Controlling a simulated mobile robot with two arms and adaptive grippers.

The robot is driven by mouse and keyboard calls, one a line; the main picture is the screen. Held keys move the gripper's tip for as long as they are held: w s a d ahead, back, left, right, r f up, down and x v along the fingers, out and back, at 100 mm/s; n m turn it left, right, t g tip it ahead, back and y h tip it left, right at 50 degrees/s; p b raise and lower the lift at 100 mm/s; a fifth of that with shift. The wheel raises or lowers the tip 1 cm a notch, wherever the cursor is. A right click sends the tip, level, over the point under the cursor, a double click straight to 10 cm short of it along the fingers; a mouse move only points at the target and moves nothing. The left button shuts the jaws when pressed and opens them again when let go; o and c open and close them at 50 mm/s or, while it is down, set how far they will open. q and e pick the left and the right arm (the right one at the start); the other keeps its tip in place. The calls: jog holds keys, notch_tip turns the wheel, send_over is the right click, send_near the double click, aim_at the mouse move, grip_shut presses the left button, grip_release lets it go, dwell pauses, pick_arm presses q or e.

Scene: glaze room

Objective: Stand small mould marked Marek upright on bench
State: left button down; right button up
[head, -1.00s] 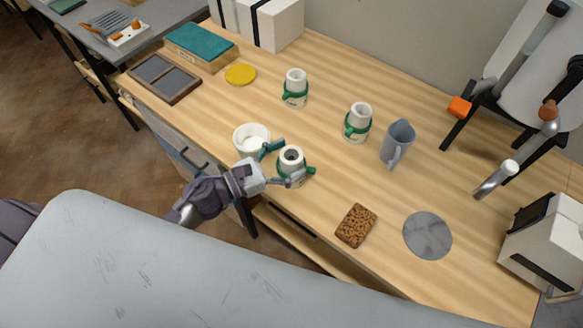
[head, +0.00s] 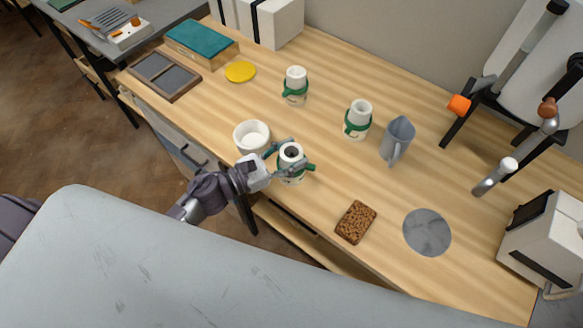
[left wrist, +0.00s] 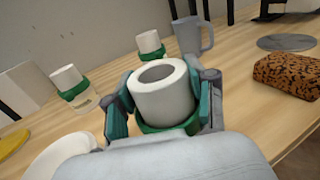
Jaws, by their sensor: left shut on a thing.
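Three small white moulds with green bands are on the wooden bench (head: 330,178). One mould (head: 291,153) stands upright near the front edge, its dark round opening facing up. My left gripper (head: 292,166) is shut on it, with a finger on either side. In the left wrist view this mould (left wrist: 163,98) sits between the teal finger pads, its green band partly hidden. The second mould (head: 295,86) and third mould (head: 359,120) stand upright farther back. I cannot read the name Marek on any of them. My right gripper is not in view.
A grey jug (head: 397,140), a brown spotted block (head: 356,222) and a grey disc (head: 427,232) are to the right. A yellow disc (head: 240,71) lies at the back left. Bench between the block and jug is clear.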

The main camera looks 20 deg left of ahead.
aim_at(290, 144)
pick_arm(q)
jog(key=shift+r, duration=0.1)
jog(key=shift+r, duration=0.4)
jog(key=r, duration=0.4)
jog(key=shift+s+d, duration=0.1)
jog(key=shift+d, duration=0.25)
jog(key=d+r+n+t+y+p, duration=0.2)
jog(key=d+r+n+t+y, duration=0.3)
jog(key=d, duration=0.5)
jog(key=shift+g+y, duration=0.5)
jog(key=shift+g, duration=0.1)
jog(key=shift+w+a+f+b, duration=0.7)
jog(key=shift+a+f+b, duration=0.3)
jog(key=shift+a+f, duration=0.75)
jog(key=shift+w+a+f+b, duration=0.65)
jog(key=shift+a+f+b, duration=0.3)
jog(key=shift+a+f, duration=0.8)
jog(key=shift+w+a+f+b, duration=0.7)
jog(key=shift+a+f+b, duration=0.45)
jog(key=shift+a, duration=1)
jog(key=shift+f, duration=0.2)
